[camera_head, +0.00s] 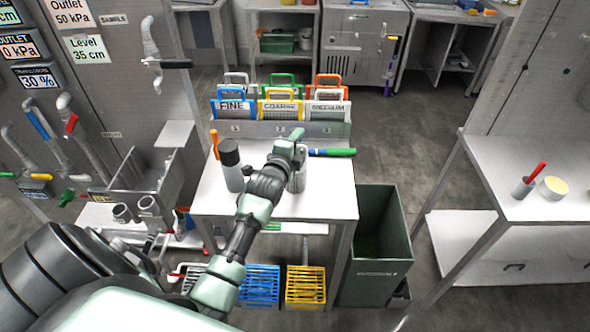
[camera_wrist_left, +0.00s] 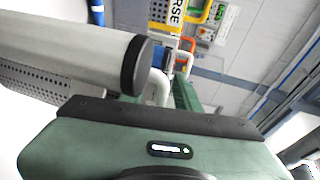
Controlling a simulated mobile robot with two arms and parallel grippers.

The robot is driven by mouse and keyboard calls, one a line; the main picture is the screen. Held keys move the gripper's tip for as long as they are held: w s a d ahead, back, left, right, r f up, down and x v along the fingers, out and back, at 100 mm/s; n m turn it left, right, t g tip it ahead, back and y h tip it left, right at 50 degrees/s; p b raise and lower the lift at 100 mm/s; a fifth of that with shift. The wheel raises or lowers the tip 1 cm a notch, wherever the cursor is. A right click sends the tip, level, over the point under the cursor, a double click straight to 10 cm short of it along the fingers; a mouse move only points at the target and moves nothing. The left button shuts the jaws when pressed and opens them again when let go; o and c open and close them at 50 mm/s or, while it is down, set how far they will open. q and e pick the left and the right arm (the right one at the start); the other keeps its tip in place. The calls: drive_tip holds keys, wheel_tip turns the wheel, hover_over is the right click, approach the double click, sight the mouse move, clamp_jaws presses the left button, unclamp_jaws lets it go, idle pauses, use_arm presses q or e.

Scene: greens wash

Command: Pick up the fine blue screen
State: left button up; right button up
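The fine blue screen (camera_head: 233,110) stands upright in the front row of the rack, at its left end. It has a blue handle and a FINE label. The yellow COARSE screen (camera_head: 280,108) is beside it; part of it shows at the top of the left wrist view (camera_wrist_left: 176,12). The MEDIUM screen (camera_head: 325,109) is at the right. My left gripper (camera_head: 294,138) is over the table, in front of the rack, below the yellow screen and to the right of the blue one. It appears apart from the screens. Its finger opening is not clear. My right gripper is out of view.
A grey bottle with a dark top (camera_head: 231,165) stands on the table (camera_head: 325,205), left of my gripper. A blue-green cylinder (camera_head: 333,152) lies to the right. More handled screens stand behind the front row. A green bin (camera_head: 378,235) is at the table's right.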

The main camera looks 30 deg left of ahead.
use_arm(q)
clamp_jaws()
idle(1.2)
